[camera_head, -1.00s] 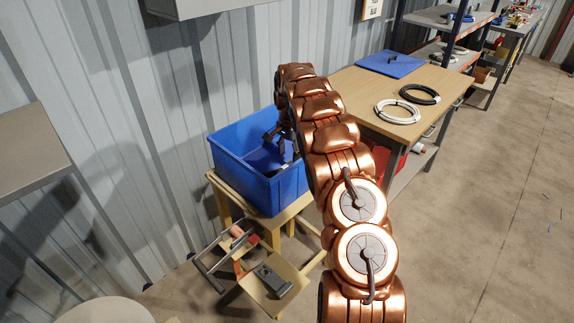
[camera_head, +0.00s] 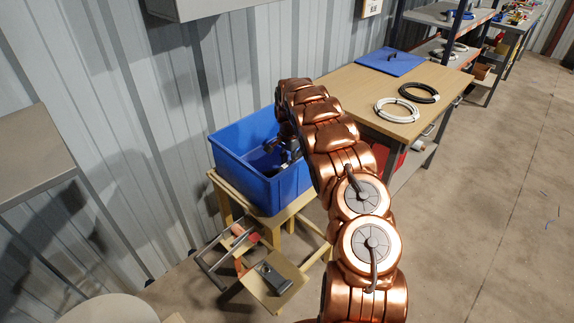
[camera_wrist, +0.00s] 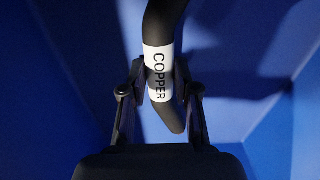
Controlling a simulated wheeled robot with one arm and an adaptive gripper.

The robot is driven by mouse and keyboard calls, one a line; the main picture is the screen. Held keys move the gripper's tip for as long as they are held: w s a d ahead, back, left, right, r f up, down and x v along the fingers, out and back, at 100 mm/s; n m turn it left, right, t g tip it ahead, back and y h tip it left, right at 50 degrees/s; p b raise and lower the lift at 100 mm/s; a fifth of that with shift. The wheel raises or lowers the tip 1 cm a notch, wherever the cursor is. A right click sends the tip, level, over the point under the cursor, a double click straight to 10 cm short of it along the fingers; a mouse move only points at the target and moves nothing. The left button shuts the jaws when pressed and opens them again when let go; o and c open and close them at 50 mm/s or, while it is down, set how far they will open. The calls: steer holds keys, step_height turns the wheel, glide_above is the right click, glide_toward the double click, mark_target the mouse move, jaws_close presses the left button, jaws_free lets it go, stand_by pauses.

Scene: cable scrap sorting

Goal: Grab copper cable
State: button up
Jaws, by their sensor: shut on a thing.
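The copper cable (camera_wrist: 166,20) is a thick black cable with a white label reading "COPPER". In the wrist view it runs from the top edge down between my two fingers. My gripper (camera_wrist: 159,90) is shut on it around the labelled part, with a finger on either side. In the head view my gripper (camera_head: 290,152) reaches down into the blue bin (camera_head: 243,181), and the cable cannot be made out clearly there. Blue bin walls surround the gripper in the wrist view.
The bin stands on a small wooden stool (camera_head: 262,224) beside the corrugated wall. A wooden table (camera_head: 358,96) at right holds a white cable coil (camera_head: 397,110), a black coil (camera_head: 419,92) and a blue mat (camera_head: 391,61). A grey shelf (camera_head: 35,150) is at left. Open floor lies at right.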

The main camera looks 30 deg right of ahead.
jaws_close()
steer(key=shift+r, duration=0.1)
